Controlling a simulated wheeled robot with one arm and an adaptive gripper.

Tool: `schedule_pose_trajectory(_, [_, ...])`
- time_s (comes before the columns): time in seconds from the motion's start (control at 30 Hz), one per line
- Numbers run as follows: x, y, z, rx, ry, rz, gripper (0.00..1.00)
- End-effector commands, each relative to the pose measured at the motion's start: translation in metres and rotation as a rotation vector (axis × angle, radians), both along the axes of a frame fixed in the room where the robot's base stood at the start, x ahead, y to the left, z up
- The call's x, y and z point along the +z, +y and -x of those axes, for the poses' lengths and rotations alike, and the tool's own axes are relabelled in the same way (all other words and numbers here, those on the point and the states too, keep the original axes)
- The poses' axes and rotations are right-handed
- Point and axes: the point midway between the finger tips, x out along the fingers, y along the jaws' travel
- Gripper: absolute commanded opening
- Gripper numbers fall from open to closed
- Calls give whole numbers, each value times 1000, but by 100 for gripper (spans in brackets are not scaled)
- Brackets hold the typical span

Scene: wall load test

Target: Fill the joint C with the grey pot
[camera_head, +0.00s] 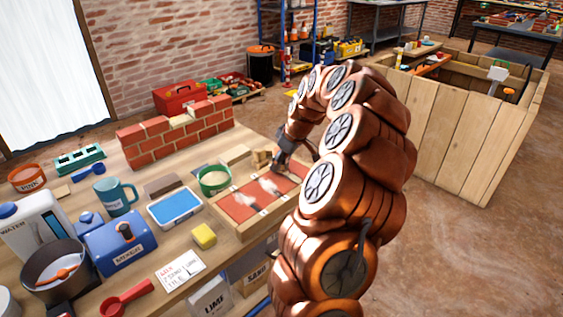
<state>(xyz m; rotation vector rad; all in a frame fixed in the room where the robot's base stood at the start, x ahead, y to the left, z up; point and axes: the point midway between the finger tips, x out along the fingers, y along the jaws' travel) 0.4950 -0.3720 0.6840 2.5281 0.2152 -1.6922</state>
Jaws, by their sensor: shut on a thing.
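A wooden tray (229,225) holds red bricks with pale grey-white filling between them in places. Small white labels lie along it, too small to read, so I cannot tell which joint is C. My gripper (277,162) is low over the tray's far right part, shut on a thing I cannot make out. A tan block-like thing (261,158) shows right beside its tip. A dark grey pot (36,267) stands at the lower left with an orange-handled tool in it. A green round tub (214,180) with pale contents stands at the tray's left. My arm hides the tray's right side.
A small brick wall (176,137) with a gap in its top stands at the back of the table. A blue tray (175,207), yellow sponge (204,236), blue mixer box (121,246), teal mug (117,197) and red scoop (126,299) crowd the left and front.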

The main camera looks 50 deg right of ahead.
Motion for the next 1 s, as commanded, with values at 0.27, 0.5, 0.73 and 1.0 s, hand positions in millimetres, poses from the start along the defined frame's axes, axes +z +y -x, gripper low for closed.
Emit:
schedule_pose_trajectory(0.27, [21,0,0,-1,-2,1,14])
schedule_pose_trajectory(0.5, [37,-1,-1,-2,-5,4,14])
schedule_pose_trajectory(0.73, [52,-1,-1,-2,-5,4,14])
schedule_pose_trajectory(1.0, [65,0,0,-1,-2,1,14])
